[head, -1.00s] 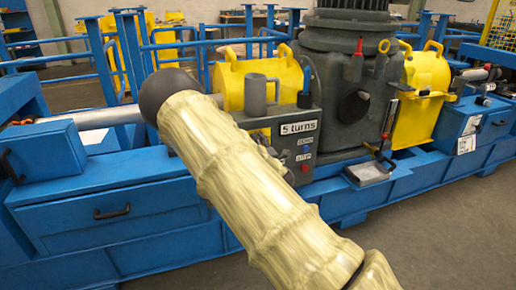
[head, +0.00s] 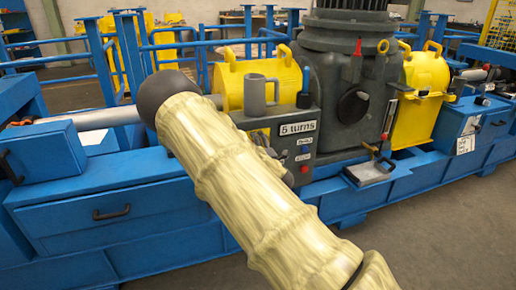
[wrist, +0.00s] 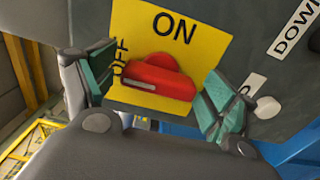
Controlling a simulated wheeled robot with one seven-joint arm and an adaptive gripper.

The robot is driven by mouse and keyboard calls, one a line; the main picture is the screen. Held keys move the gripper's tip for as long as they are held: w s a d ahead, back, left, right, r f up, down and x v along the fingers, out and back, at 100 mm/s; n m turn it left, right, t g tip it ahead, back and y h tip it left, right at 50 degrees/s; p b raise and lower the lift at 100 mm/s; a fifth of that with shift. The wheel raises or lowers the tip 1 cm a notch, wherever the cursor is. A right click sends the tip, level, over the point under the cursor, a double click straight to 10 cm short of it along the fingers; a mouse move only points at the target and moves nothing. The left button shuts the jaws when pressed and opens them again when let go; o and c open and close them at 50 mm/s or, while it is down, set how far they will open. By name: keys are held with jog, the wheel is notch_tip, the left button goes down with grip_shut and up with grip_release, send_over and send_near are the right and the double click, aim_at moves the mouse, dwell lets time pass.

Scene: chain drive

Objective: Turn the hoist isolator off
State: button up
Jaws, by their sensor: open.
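The hoist isolator's red rotary knob (wrist: 160,78) sits on a yellow plate (wrist: 205,25) in the wrist view. The plate reads ON at the top and OFF at the left. The knob's bar lies roughly across the picture, with its white mark at the left end, just below the word OFF. My gripper (wrist: 156,88) is open, with one green-padded finger left of the knob and the other right of it. No clear grip on the knob shows.
A blue bench drawer (head: 110,212) is at left. Floor (head: 440,235) is clear at front right.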

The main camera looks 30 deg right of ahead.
jog(key=v, duration=1.2)
dwell(0.3)
jog(key=s+a+f+m+g, duration=0.3)
jog(key=s+f, duration=0.3)
jog(key=f, duration=0.3)
jog(key=s+a+f+m+g, duration=0.3)
jog(key=s+f+m+g, duration=0.1)
jog(key=s+f, duration=0.4)
jog(key=s+a+f+m+g, duration=0.3)
jog(key=s+f, duration=0.2)
jog(key=f, duration=0.6)
jog(key=s+a+f+m+g+y, duration=0.1)
jog(key=s+a+f+m+g, duration=0.15)
jog(key=s+a, duration=0.35)
jog(key=s+a+f+m+g+y, duration=0.1)
jog(key=s+a+f+g, duration=0.2)
jog(key=s, duration=0.4)
jog(key=s+a+f+m+g+y+p, duration=0.1)
jog(key=s+a+m+g+y, duration=0.1)
jog(key=s+a, duration=0.7)
notch_tip(320, 180, up, 16)
jog(key=p, duration=1.6)
jog(key=shift+s+d, duration=0.5)
jog(key=shift+f, duration=0.15)
jog(key=shift+c, duration=0.2)
